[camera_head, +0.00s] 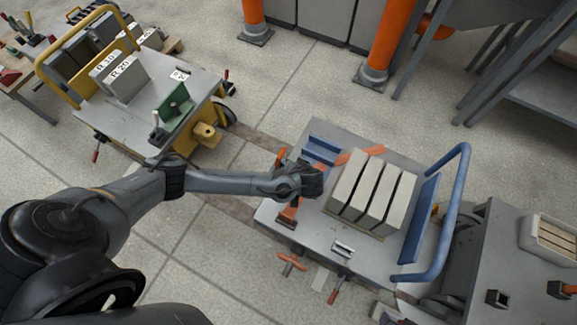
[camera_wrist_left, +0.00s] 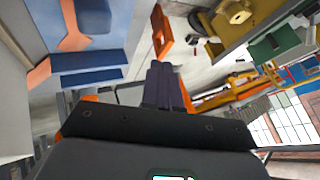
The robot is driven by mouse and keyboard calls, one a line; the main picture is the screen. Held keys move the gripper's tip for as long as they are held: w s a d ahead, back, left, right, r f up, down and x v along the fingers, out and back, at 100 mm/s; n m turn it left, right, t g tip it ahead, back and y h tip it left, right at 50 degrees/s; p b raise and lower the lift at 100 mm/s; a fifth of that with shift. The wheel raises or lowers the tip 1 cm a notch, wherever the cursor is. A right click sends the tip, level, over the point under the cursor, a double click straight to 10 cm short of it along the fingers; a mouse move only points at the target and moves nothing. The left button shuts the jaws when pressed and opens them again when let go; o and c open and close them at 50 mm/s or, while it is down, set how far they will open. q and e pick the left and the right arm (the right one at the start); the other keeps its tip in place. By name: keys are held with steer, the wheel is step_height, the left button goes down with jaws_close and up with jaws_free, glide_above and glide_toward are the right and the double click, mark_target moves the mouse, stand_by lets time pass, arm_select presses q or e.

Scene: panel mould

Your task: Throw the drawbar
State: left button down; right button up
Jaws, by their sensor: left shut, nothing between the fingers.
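A blue-handled grey cart (camera_head: 337,220) stands right of centre in the head view. At its left edge an orange upright piece (camera_head: 281,157), which may be the drawbar, stands beside my left gripper. In the left wrist view an orange piece with an opening (camera_wrist_left: 160,32) lies just beyond the fingertips; I cannot tell if they touch. My left gripper (camera_head: 313,181) is over the cart's left part. Its dark fingers (camera_wrist_left: 163,85) are shut and empty. A yellow cart (camera_head: 160,95) has a yellow coupling block (camera_head: 206,134) facing the blue-handled cart, with a floor gap between. My right gripper is out of view.
Grey slabs (camera_head: 367,200) stand on the blue-handled cart beside its blue rail (camera_head: 455,210). Slabs (camera_head: 119,78) labelled R 20 and a green bracket (camera_head: 173,101) are on the yellow cart. Orange posts (camera_head: 388,45) stand behind. Floor between the carts is clear.

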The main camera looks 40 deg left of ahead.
arm_select(q)
steer(key=b+x, duration=0.2)
steer(key=x, duration=0.1)
steer(key=b+x, duration=0.2)
steer(key=x, duration=0.2)
steer(key=shift+s+a+f, duration=0.1)
steer(key=shift+a+f, duration=0.05)
steer(key=shift+f, duration=0.25)
steer(key=shift+w+a+f, duration=0.25)
steer(key=shift+a+f, duration=0.2)
steer(key=shift+f, duration=0.05)
